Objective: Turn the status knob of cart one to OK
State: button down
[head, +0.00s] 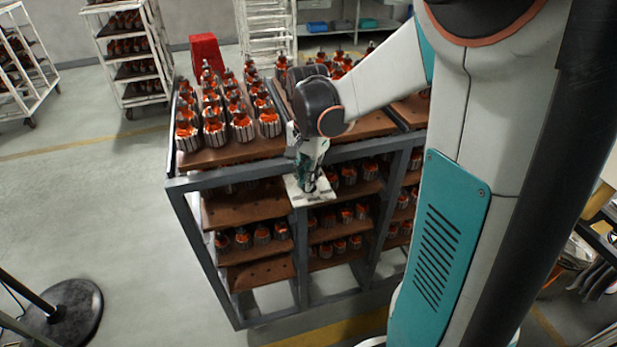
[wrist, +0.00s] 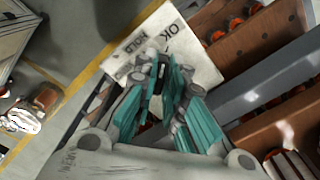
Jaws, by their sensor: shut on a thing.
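The white status plate (head: 322,197) is fixed on the front of the cart (head: 232,170). In the wrist view the status plate (wrist: 203,68) carries the words OK and HOLD, seen upside down. My gripper (head: 308,187) reaches down to the plate from above. In the wrist view my gripper (wrist: 158,72) has its teal fingers closed together over the plate, shut on the status knob. The fingers hide most of the knob, so I cannot tell which word it points to.
The cart's shelves hold several orange-and-metal armatures (head: 240,125) on brown boards. A red object (head: 206,53) and white racks (head: 133,60) stand behind. A black round base (head: 72,307) stands at lower left.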

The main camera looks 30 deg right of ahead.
jog(key=shift+m, duration=0.6)
jog(key=c, duration=1.7)
grip_release()
jog(key=shift+o, duration=0.2)
notch_tip(320, 180, up, 12)
